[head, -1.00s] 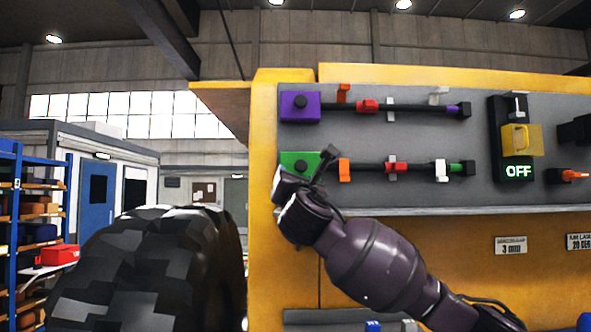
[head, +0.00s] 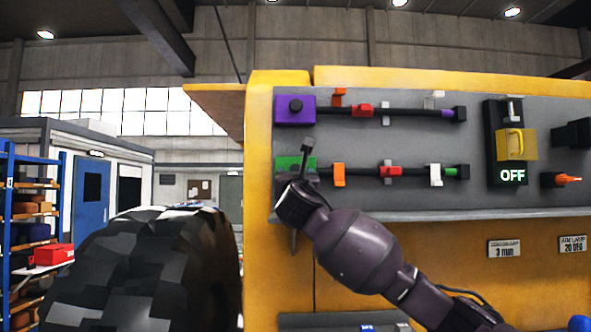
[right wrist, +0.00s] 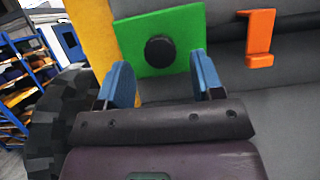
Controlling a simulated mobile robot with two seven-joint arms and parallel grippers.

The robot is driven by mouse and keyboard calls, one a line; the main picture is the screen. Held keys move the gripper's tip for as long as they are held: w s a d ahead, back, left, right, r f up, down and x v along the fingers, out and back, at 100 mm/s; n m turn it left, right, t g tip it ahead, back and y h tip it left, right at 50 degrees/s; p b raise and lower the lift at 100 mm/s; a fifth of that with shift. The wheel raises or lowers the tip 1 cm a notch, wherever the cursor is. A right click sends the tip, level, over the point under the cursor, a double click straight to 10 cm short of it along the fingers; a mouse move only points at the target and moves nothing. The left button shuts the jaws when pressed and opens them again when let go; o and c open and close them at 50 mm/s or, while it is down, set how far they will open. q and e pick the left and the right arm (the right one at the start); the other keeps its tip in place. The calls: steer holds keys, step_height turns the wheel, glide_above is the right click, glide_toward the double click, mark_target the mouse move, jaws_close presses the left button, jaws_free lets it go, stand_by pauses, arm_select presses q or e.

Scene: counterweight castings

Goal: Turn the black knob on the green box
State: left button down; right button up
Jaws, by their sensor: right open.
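The green box (head: 283,164) sits at the lower left of the grey panel, partly hidden by my right gripper in the head view. In the right wrist view the green box (right wrist: 184,25) shows its round black knob (right wrist: 160,50) facing me. My right gripper (right wrist: 163,80) is open, its two blue fingers apart. The knob appears between and just beyond the fingertips; I see no contact. In the head view my right gripper (head: 295,165) covers the knob. My left gripper is not in view.
A purple box (head: 308,110) with a black knob sits above the green one. An orange bracket (right wrist: 261,40) is right of the green box. A yellow-covered switch (head: 515,145) over an OFF sign is farther right. A large black tyre (head: 150,270) stands at left.

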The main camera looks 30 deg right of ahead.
steer(key=shift+p+x, duration=0.3)
steer(key=shift+x, duration=1)
steer(key=c, duration=0.9)
